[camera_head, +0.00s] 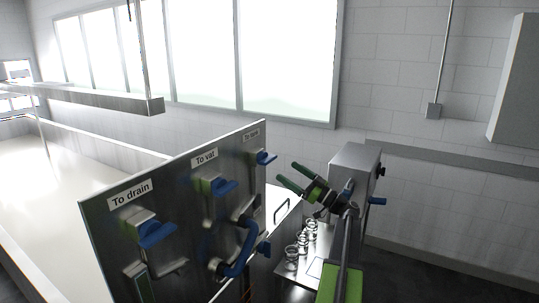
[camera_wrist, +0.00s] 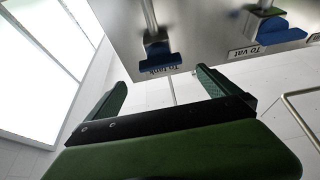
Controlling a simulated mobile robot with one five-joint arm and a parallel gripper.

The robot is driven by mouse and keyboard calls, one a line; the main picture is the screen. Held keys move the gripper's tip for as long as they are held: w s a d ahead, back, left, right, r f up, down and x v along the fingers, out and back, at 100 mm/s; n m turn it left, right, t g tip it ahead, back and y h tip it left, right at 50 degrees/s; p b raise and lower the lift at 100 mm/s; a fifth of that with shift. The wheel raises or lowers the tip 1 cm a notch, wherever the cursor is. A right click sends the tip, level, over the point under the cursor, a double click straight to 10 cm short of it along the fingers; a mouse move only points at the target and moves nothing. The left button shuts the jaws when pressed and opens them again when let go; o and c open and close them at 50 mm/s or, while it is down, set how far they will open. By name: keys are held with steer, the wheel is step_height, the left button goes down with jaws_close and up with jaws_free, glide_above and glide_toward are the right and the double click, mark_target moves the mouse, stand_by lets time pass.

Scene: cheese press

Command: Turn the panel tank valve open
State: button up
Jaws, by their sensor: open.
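The tank valve has a blue handle (camera_head: 265,158) at the far upper end of the steel panel (camera_head: 181,204), below a small label that reads "To tank" in the wrist view. In the wrist view its blue handle (camera_wrist: 158,58) shows beyond the gap between my fingers, with the label beside it. My gripper (camera_head: 288,173) is open and empty, just right of the panel edge and pointing toward the tank valve. Both dark green fingers of my gripper (camera_wrist: 161,80) are apart and appear clear of the handle.
A long white vat (camera_head: 55,190) lies left.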

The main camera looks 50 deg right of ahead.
mark_target(272, 160)
steer(key=p+x, duration=0.3)
steer(key=x, duration=0.7)
steer(key=shift+s, duration=0.1)
steer(key=shift+c, duration=0.3)
steer(key=c, duration=1.2)
